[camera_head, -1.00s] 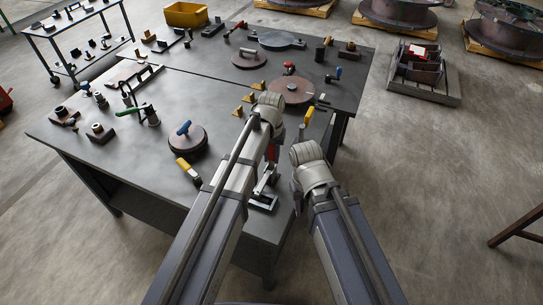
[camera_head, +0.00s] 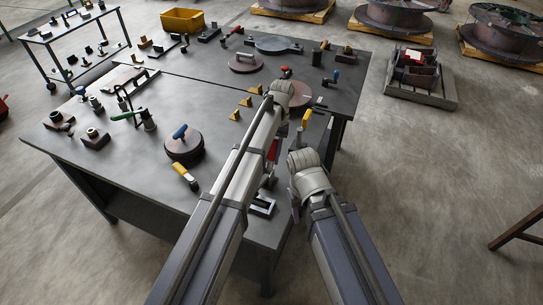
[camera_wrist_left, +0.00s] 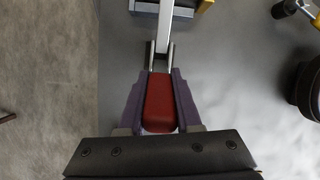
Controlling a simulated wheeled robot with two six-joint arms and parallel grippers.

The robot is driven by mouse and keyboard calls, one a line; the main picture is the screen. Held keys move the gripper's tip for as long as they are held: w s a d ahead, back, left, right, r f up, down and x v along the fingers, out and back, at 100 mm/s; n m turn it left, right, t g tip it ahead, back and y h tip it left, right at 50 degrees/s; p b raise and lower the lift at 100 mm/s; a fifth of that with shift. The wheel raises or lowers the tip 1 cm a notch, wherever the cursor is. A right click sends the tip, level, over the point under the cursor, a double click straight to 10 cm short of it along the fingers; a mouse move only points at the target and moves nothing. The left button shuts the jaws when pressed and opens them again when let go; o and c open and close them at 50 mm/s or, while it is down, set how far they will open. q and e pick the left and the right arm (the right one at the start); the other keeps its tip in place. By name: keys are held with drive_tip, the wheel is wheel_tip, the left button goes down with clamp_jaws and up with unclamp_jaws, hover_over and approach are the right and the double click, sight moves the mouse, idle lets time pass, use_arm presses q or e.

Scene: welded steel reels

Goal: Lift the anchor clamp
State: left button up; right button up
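The anchor clamp (camera_head: 262,206), as I take it, is a toggle clamp with a silver base frame, a metal lever and a red handle, near the table's front right corner. In the left wrist view its red handle (camera_wrist_left: 160,103) lies between the purple fingers of my left gripper (camera_wrist_left: 160,88), which appear closed against both sides. The silver lever runs up the picture from the handle. In the head view my left arm hides most of the gripper and part of the clamp. My right gripper (camera_head: 294,198) hangs right of the clamp, mostly hidden behind its wrist.
The steel table (camera_head: 225,205) carries a round reel disc with a blue knob (camera_head: 184,143), a yellow-handled tool (camera_head: 186,175) and small yellow wedges (camera_head: 247,102). Another yellow-handled tool (camera_head: 305,119) stands close to both arms. The table's front edge is near.

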use_arm(q)
drive_tip(key=o, duration=0.4)
drive_tip(key=shift+c, duration=0.2)
drive_tip(key=p+v, duration=0.7)
drive_tip(key=v, duration=0.1)
drive_tip(key=shift+f, duration=0.1)
